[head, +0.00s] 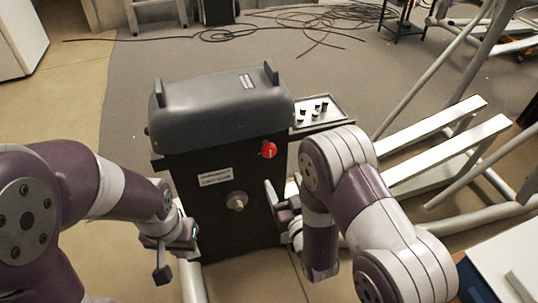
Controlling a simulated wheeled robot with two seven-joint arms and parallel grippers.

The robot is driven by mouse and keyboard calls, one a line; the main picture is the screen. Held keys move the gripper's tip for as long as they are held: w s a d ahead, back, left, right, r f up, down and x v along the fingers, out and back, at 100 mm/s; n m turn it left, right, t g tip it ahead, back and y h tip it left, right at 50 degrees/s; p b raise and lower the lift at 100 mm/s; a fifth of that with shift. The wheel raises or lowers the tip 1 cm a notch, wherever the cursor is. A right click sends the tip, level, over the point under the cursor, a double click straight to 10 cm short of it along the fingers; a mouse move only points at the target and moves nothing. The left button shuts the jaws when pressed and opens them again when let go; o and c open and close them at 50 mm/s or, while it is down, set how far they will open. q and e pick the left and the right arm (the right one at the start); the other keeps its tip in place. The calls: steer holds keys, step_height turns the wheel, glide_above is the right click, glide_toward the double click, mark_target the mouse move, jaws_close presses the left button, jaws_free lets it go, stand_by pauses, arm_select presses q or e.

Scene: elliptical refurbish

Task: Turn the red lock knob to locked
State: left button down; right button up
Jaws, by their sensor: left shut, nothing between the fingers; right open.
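The red lock knob (268,149) sits on the upper right of the front face of a dark box-shaped machine (205,215). A small light mark shows on the knob, but its exact setting is too small to read. My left gripper (161,275) is shut and empty, low in front of the machine's left side, well apart from the knob. My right gripper (272,195) is open, just below the knob by the machine's right front edge, and does not appear to touch it. Part of the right gripper is hidden behind my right arm.
A pale round knob (237,201) and a white label (215,177) are on the machine's front. A panel with several black knobs (316,112) stands at its right. White beams (440,150) and metal tubes lie further right. Cables (300,20) lie on the floor behind.

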mark_target(270, 154)
steer(key=b+x, duration=0.2)
steer(key=x, duration=1)
steer(key=shift+r, duration=0.1)
steer(key=shift+w+r+b, duration=0.1)
steer(key=shift+w+b, duration=0.2)
steer(key=c, duration=1)
steer(key=shift+c, duration=0.2)
